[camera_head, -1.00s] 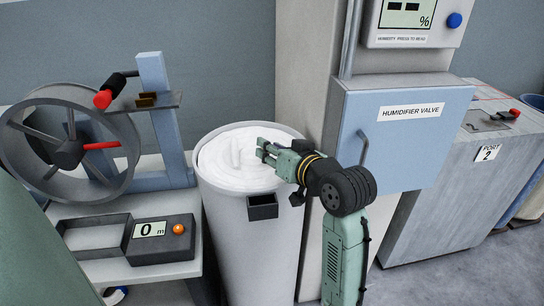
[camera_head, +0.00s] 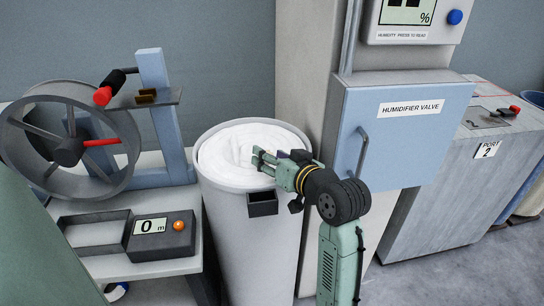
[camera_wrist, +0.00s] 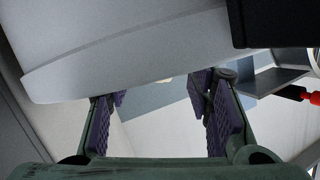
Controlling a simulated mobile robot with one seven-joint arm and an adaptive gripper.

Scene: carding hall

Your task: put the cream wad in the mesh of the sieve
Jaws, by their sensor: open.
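My gripper (camera_head: 260,163) is over the near part of the mouth of a tall pale bin (camera_head: 246,250), its fingers pointing left. The bin holds white, fluffy fibre (camera_head: 237,146). In the wrist view my gripper (camera_wrist: 158,97) is open, with its purple pads apart and nothing held between them. The bin's pale wall and rim (camera_wrist: 130,50) fill the upper part of that view, close to the fingertips. I cannot make out a separate cream wad or a sieve in either view.
A small dark box (camera_head: 263,203) hangs on the bin's front. A spoked wheel (camera_head: 66,150) and a metre counter (camera_head: 160,237) stand on a bench at left. A blue humidifier valve cabinet (camera_head: 400,140) and a grey port 2 unit (camera_head: 470,170) stand at right.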

